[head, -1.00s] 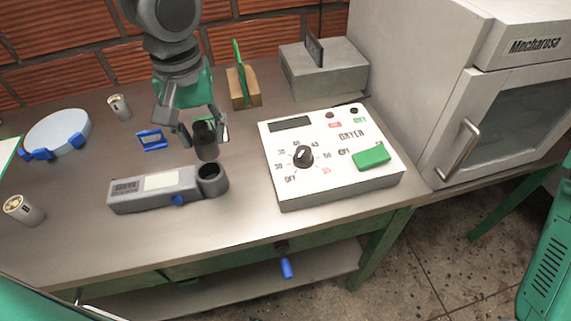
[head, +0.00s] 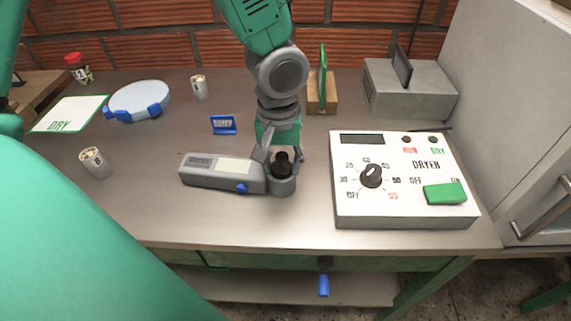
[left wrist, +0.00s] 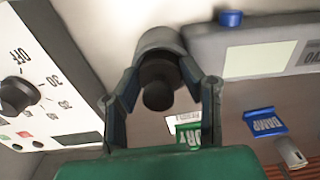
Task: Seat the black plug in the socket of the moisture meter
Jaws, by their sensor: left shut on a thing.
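The grey moisture meter (head: 214,178) lies flat on the bench, with its round cup-shaped socket (head: 284,187) at the right end. The black plug (head: 283,163) is at the socket's mouth in the head view, upright or nearly so. My left gripper (head: 281,158) is shut on the plug from behind, one finger on each side. In the left wrist view, the black plug (left wrist: 158,88) is between the fingers and overlaps the socket (left wrist: 158,42). I cannot tell how deep the plug is in the socket. My right gripper is not in view.
The white dryer panel (head: 400,205) stands close to the right of the socket. A blue sign (head: 223,125) and a small can (head: 200,88) are behind the meter; another can (head: 95,162) is at left. A wooden block (head: 322,98) stands behind. The bench in front is clear.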

